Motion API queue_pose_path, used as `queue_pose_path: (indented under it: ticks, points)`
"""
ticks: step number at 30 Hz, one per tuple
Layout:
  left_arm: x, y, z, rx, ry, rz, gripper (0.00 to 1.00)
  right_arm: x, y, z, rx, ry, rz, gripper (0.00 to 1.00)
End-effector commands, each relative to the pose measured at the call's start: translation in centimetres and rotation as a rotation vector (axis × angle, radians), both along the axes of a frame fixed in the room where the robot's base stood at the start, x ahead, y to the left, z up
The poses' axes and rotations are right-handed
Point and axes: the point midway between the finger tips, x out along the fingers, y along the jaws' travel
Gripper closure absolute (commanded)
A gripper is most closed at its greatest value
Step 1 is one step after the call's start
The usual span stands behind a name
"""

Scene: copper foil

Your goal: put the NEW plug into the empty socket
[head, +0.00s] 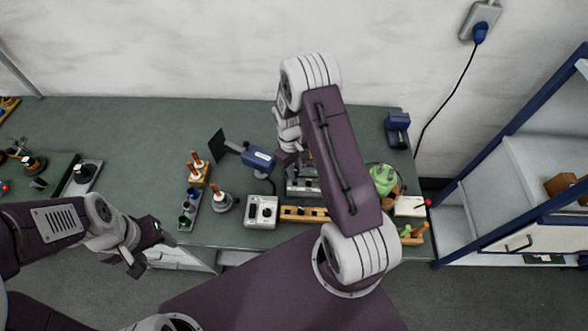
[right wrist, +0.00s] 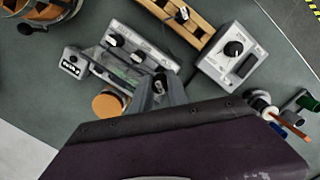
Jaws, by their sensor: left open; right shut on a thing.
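My right gripper (head: 288,152) is over the back middle of the bench, beside a blue device. In the right wrist view its grey fingers (right wrist: 163,92) are shut on a small grey thing, mostly hidden between them; I cannot tell whether it is the NEW plug. Just beyond the fingertips is a grey panel (right wrist: 124,48) with several black knobs or plugs. A small block with a dark label (right wrist: 73,66) stands at its end; the lettering is too small to be sure of. I cannot make out an empty socket. My left gripper (head: 142,252) is open and empty by the bench's front edge.
A blue device (head: 258,158) with a black plate stands left of my right gripper. An orange round thing (right wrist: 108,105) is close to the fingers. A wall outlet (head: 485,17) holds a blue plug.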

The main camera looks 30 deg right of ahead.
Motion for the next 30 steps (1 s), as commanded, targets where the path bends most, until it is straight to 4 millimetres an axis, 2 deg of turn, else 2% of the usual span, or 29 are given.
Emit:
queue_pose_path:
  ticks: [1, 4, 11, 30]
  points:
    - [0.0, 0.0, -0.8, 0.000, 0.000, 0.000, 0.40, 0.0, 0.0, -0.9, 0.000, 0.000, 0.000, 1.00]
    - [0.0, 0.0, -1.7, 0.000, 0.000, 0.000, 0.40, 0.0, 0.0, -2.0, 0.000, 0.000, 0.000, 1.00]
    - [0.0, 0.0, -1.2, 0.000, 0.000, 0.000, 0.40, 0.0, 0.0, -1.5, 0.000, 0.000, 0.000, 1.00]
    - [0.0, 0.0, -1.9, 0.000, 0.000, 0.000, 0.40, 0.0, 0.1, -2.5, 0.000, -0.001, 0.000, 1.00]
